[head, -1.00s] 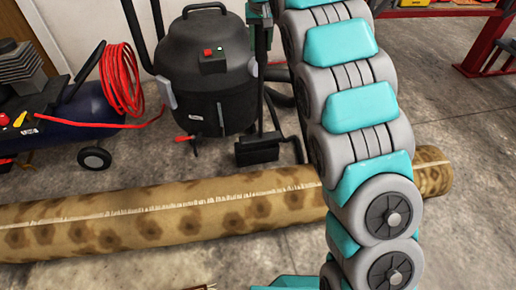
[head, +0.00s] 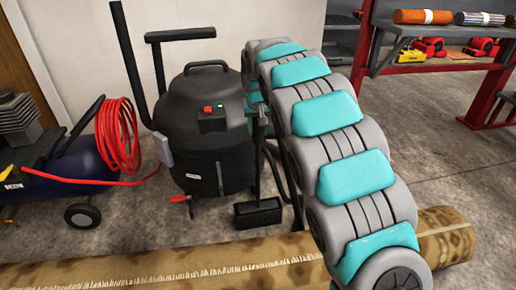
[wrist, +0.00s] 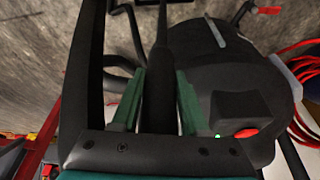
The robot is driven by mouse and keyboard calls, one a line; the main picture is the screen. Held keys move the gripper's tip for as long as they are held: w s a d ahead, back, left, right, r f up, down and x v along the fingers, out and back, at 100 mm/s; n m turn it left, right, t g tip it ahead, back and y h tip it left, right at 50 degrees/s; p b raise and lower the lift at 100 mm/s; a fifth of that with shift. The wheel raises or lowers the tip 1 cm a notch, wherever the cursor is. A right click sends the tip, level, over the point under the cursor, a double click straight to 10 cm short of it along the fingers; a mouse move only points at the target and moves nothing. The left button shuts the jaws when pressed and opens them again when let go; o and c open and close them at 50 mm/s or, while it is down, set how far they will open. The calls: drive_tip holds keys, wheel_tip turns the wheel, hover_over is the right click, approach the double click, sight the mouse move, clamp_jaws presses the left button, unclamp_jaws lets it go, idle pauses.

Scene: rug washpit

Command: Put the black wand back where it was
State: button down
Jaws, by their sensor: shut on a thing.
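The black wand (head: 258,165) stands about upright just right of the black vacuum drum (head: 205,165). Its wide flat foot (head: 258,213) is close to the floor; I cannot tell whether it touches. In the wrist view, my gripper (wrist: 160,88) has its two green fingers shut on the wand's dark shaft (wrist: 161,55). The vacuum (wrist: 210,75) is close beside the gripper on the right there. In the head view, my arm hides most of the gripper and the top of the wand.
A spotted rolled rug (head: 150,272) lies across the floor in front. A compressor (head: 45,185) with a coiled red hose (head: 118,135) stands at left. A red-framed shelf (head: 480,105) is at back right, with open concrete floor before it.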

sight(258, 144)
drive_tip(key=shift+f+b, duration=0.35)
drive_tip(key=shift+f, duration=2.85)
drive_tip(key=shift+c, duration=2.1)
unclamp_jaws()
drive_tip(key=shift+f, duration=0.1)
